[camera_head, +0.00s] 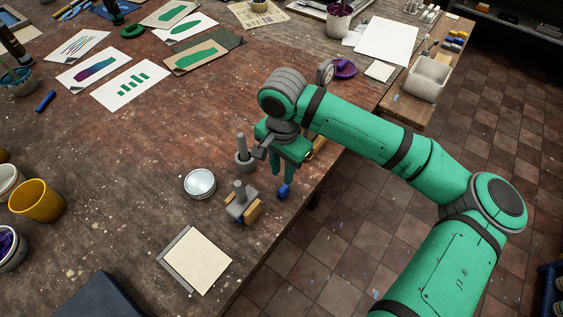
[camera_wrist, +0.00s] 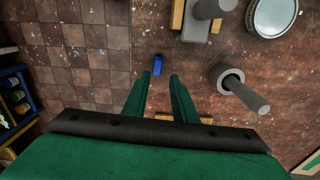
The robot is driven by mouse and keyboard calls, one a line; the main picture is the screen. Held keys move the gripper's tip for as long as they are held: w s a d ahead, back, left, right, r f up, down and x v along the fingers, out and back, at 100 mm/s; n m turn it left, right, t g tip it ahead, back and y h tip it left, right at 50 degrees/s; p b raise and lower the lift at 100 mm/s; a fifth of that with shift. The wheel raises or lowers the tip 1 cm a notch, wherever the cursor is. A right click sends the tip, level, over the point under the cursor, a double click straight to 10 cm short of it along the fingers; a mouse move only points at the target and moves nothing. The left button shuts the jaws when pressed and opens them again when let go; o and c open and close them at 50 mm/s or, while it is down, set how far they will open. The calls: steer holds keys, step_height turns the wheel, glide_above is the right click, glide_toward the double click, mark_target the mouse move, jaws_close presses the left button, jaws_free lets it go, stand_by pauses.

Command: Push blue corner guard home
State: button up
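The small blue corner guard (camera_head: 284,192) is by the table's right edge, just below my gripper's fingers in the head view. In the wrist view the blue corner guard (camera_wrist: 158,65) lies just beyond the fingertips, in line with the gap between them. My gripper (camera_head: 282,178) points down with green fingers. In the wrist view my gripper (camera_wrist: 160,77) is open, with nothing between the fingers. I cannot tell whether a fingertip touches the guard. The guard's underside and how it is seated are hidden.
A grey-and-wood block with a post (camera_head: 240,203) stands left of the guard. A grey cup with a rod (camera_head: 244,152) and a round pale tin (camera_head: 200,184) are close by. A cream panel (camera_head: 199,262) lies nearer. The floor (camera_wrist: 80,60) drops away past the table edge.

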mark_target(283, 188)
steer(key=f, duration=0.3)
steer(key=s+f, duration=0.1)
steer(key=f, duration=0.1)
steer(key=shift+d+f, duration=0.1)
steer(key=shift+d, duration=0.05)
steer(key=shift+w+f, duration=0.1)
steer(key=shift+f, duration=0.55)
jaws_close()
steer(key=shift+r, duration=2)
